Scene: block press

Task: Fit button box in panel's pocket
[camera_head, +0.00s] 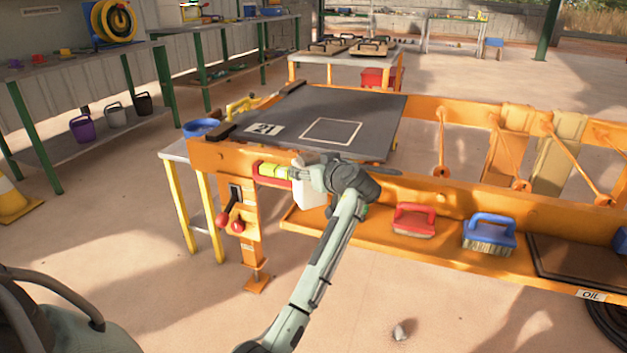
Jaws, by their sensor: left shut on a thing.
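A yellow button box (271,170) lies at a red-edged pocket (262,180) in the front of the orange panel (222,158). My left gripper (296,174) comes to it from the right and is shut on the box's right end. The box looks roughly level and lined up with the pocket. My gripper and wrist hide its right end, and I cannot tell how deep it sits. My right gripper is not in view.
A dark plate (370,112) lies above. A red brush (414,221) and a blue brush (489,235) stand on the orange ledge to the right.

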